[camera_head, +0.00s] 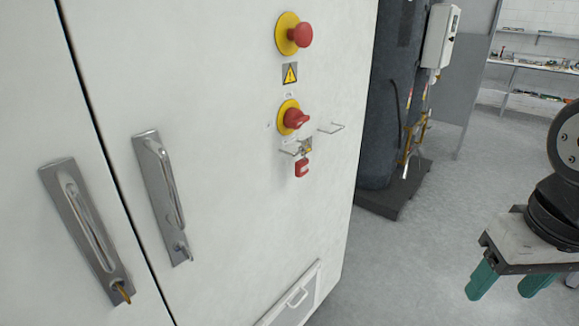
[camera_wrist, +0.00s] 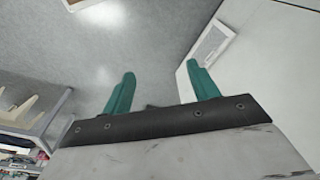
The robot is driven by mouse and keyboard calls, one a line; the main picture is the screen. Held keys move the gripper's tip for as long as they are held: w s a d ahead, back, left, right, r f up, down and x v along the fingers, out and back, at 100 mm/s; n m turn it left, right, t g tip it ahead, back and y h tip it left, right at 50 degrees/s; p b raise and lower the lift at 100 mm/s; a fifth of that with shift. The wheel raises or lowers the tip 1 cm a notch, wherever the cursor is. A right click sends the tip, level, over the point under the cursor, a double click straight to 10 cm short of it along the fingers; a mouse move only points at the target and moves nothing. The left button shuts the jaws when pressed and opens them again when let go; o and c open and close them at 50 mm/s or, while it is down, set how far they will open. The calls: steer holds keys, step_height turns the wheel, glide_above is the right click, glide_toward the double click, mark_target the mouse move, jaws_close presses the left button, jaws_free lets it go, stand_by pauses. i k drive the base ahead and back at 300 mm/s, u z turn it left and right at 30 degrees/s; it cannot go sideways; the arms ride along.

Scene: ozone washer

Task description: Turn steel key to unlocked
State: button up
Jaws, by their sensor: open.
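A steel key (camera_head: 182,249) sits in the lower end of the right-hand metal handle (camera_head: 158,185) on the white cabinet door, in the head view. It is small, and I cannot tell its lock position. A brass-coloured key (camera_head: 122,291) sits in the lower end of the left-hand handle (camera_head: 78,215). My gripper (camera_head: 502,288) is at the far right of the head view, well away from the keys, over the grey floor. Its two green fingers are apart and empty in the wrist view (camera_wrist: 160,70). Neither key shows in the wrist view.
Two red stop buttons (camera_head: 300,34) (camera_head: 295,118) on yellow plates, a red padlock (camera_head: 302,168) and small wire hooks stick out from the white cabinet (camera_head: 230,120). A dark tank (camera_head: 385,100) stands behind the cabinet. The floor (camera_head: 400,270) between gripper and cabinet is clear.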

mark_target(187, 254)
steer(key=u, duration=0.95)
steer(key=k, duration=0.25)
steer(key=u, duration=0.4)
steer(key=i, duration=0.35)
steer(key=z, duration=0.6)
steer(key=k, duration=0.55)
steer(key=z, duration=0.65)
